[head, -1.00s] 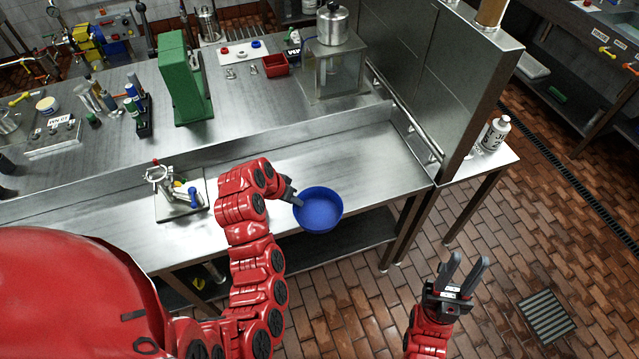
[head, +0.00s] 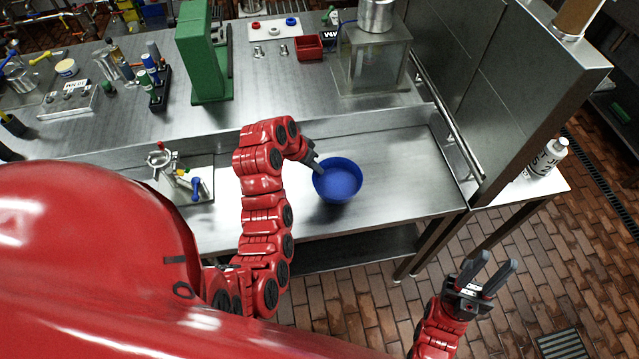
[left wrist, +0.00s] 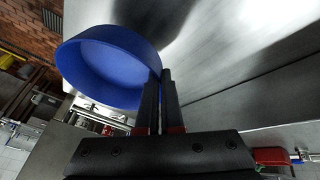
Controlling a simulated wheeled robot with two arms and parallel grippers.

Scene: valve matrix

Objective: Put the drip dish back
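The drip dish is a round blue dish (head: 338,182) over the lower steel bench top, right of my left arm. My left gripper (head: 318,168) is at its left rim. In the left wrist view the fingers (left wrist: 160,75) are close together, with the wall of the blue dish (left wrist: 105,65) between them. The dish looks about level. I cannot tell whether its base touches the steel. My right gripper (head: 494,264) is open and empty, over the brick floor in front of the bench.
A small valve stand (head: 185,185) is on the lower bench left of my arm. A raised steel counter (head: 290,85) behind holds a green block (head: 205,55), a red bin (head: 308,47) and a glass-sided box (head: 372,62). A steel partition (head: 500,80) and white bottle (head: 546,157) are at right.

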